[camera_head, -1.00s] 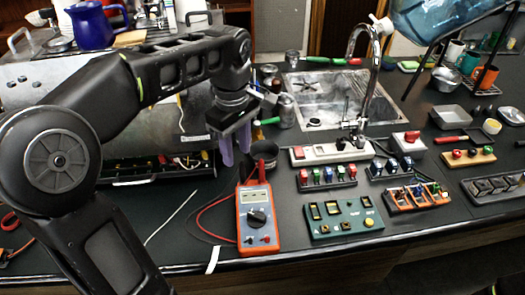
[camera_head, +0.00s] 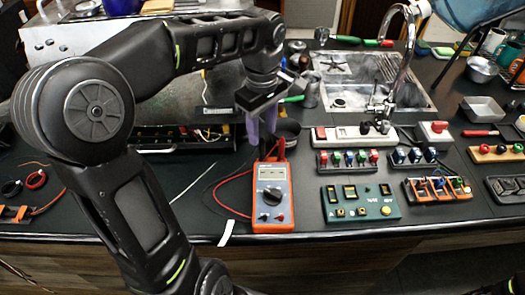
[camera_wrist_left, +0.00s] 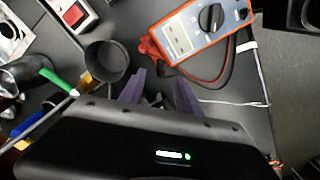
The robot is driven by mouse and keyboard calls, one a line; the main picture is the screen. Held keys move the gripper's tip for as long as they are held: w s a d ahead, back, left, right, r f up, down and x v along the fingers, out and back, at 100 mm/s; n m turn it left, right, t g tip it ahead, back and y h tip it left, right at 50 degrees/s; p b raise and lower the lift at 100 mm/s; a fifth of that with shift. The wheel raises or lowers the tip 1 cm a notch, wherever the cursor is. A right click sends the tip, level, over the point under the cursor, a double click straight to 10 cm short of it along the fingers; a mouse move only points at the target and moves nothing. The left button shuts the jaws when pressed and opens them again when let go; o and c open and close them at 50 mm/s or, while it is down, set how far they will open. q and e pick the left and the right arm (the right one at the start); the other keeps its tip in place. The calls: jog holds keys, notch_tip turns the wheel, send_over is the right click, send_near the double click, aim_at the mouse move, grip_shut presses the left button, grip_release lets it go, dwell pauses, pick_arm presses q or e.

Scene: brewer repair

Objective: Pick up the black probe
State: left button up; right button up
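The orange multimeter (camera_head: 272,197) lies on the dark counter, with red and dark leads at its left side. It also shows in the wrist view (camera_wrist_left: 200,32), with a red probe part (camera_wrist_left: 150,48) at its top end and a dark lead (camera_wrist_left: 226,72) beside it. I cannot clearly make out the black probe; the fingers and the gripper body may hide it. My left gripper (camera_head: 260,128) points down just behind the multimeter's top end. In the wrist view its two purple fingers (camera_wrist_left: 158,92) stand apart with nothing visible between them.
A black cup (camera_wrist_left: 107,60) stands close beside the left fingers. A white power strip (camera_head: 350,133) and a green panel (camera_head: 360,203) lie right of the multimeter. A metal machine (camera_head: 150,92) stands behind my left arm. The sink (camera_head: 420,98) is at the back.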

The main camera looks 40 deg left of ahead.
aim_at(262, 139)
pick_arm(q)
jog(key=shift+f, duration=0.1)
notch_tip(262, 139, down, 5)
jog(key=shift+p, duration=0.75)
jog(key=shift+c, duration=0.3)
grip_shut()
